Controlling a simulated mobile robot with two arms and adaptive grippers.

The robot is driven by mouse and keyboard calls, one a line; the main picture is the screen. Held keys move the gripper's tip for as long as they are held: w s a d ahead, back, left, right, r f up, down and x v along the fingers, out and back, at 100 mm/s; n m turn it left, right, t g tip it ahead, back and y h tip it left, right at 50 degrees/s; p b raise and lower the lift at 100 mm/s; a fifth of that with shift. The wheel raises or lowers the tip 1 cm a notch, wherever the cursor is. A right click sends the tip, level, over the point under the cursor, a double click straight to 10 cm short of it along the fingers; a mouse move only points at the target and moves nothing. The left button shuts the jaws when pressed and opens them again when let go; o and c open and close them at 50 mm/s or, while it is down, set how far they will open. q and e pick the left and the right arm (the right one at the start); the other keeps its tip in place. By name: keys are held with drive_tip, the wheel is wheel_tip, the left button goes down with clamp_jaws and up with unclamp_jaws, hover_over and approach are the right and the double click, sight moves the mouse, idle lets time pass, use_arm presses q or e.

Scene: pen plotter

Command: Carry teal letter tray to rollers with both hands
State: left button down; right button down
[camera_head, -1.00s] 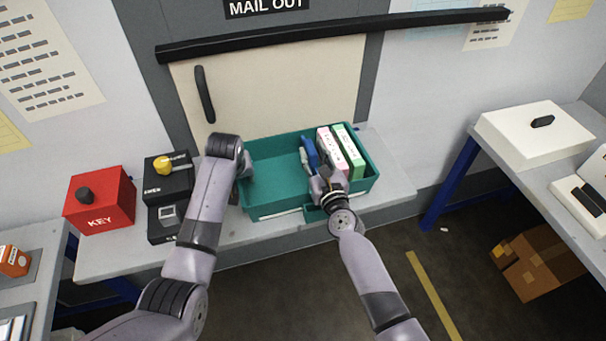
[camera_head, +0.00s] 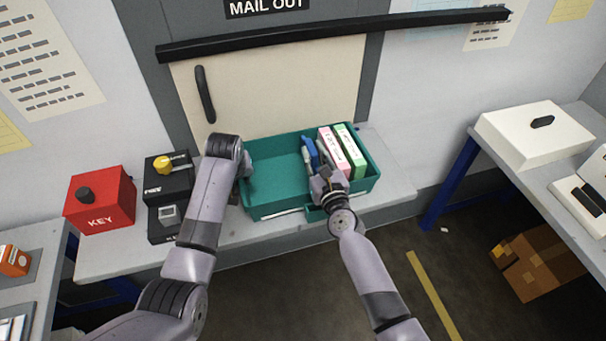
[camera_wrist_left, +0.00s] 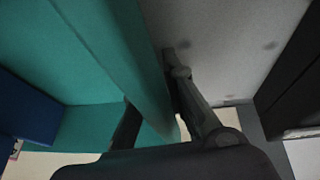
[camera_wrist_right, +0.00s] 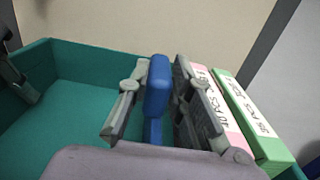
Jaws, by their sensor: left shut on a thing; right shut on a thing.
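The teal letter tray (camera_head: 275,206) rests on the grey shelf below the mail-out hatch. My left gripper (camera_head: 243,165) is at its left end; the left wrist view shows the fingers (camera_wrist_left: 160,115) on either side of the tray's teal wall (camera_wrist_left: 135,70), shut on it. My right gripper (camera_head: 314,165) is over the tray's right half. In the right wrist view its fingers (camera_wrist_right: 157,100) are on either side of an upright blue piece (camera_wrist_right: 158,85), shut on it. Whether this piece belongs to the tray I cannot tell. Pink-edged (camera_head: 338,152) and green-edged (camera_head: 353,150) packs stand right of it.
A red KEY box (camera_head: 100,200) and black boxes (camera_head: 168,184) with a yellow knob stand left of the tray. A side table with a white box (camera_head: 535,135) is at the right. A cardboard box (camera_head: 537,262) lies on the floor. The shelf (camera_head: 395,190) is clear right of the tray.

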use_arm(q)
drive_tip(key=shift+w+d+r, duration=0.1)
drive_tip(key=shift+d+r, duration=0.1)
use_arm(e)
drive_tip(key=shift+a+r, duration=0.15)
drive_tip(key=shift+r, duration=0.05)
